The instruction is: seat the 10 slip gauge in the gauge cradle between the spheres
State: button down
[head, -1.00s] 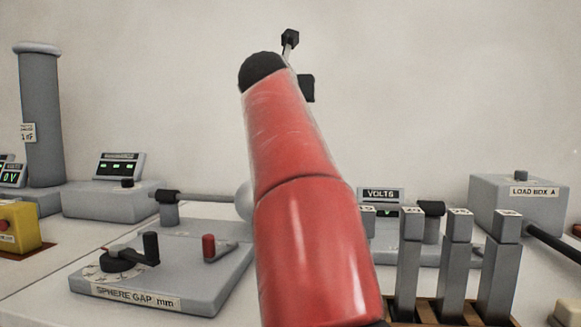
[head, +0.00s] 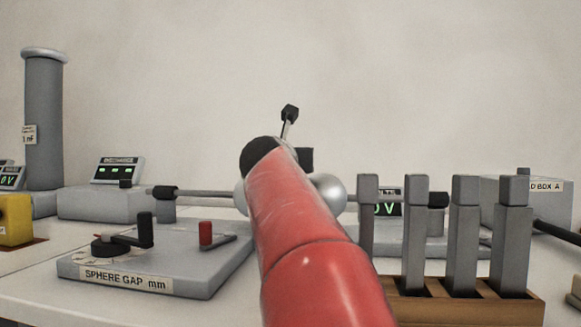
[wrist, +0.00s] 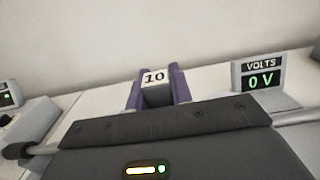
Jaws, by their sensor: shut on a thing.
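The 10 slip gauge (wrist: 153,77) shows in the wrist view, its white top label reading 10. My gripper (wrist: 158,90) is shut on it, with a purple finger on each side. In the head view my red arm hides the gripper and the held gauge. The right sphere (head: 328,194) shows just right of the arm; only an edge of the left sphere (head: 239,196) shows at the arm's left. The gauge cradle and the gap between the spheres are hidden behind the arm, so how the gauge stands to them cannot be told.
A wooden rack (head: 455,308) with several upright grey gauges stands at front right. The sphere gap base (head: 190,265) with a black crank and red-capped lever is at left. A volts meter (wrist: 261,76) reads 0 V. A load box (head: 545,200) and a grey column (head: 44,120) stand at the sides.

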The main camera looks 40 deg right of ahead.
jog(key=shift+r, duration=0.1)
jog(key=c, duration=1.3)
grip_release()
jog(key=shift+o, duration=0.2)
jog(key=b+v, duration=0.1)
jog(key=v, duration=1.1)
jog(key=shift+a, duration=0.1)
